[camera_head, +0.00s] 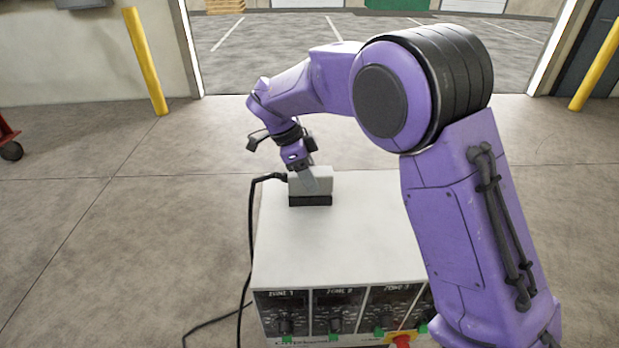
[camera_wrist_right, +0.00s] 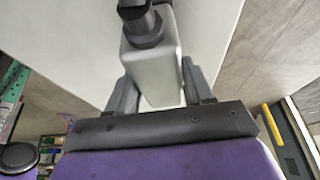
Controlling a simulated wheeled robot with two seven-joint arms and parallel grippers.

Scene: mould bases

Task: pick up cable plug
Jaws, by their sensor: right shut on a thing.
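The cable plug (camera_head: 322,184) is a light grey block with a dark base, upright at the far end of the top of a white control box (camera_head: 300,245). A black cable leaves its left side. My right gripper (camera_head: 308,182) comes down on it from above, with its fingers against the grey body. In the right wrist view the plug (camera_wrist_right: 155,72) sits between the two fingers of the right gripper (camera_wrist_right: 152,92), and a black cable fitting (camera_wrist_right: 142,25) shows at its end. I cannot tell whether the dark base touches the box top. My left gripper is not in view.
The black cable (camera_head: 251,215) hangs down the left side of the box to the floor. The box front has several dials and a red knob (camera_head: 401,341). The box top is clear in front of the plug. A yellow post (camera_head: 146,62) stands at the back left.

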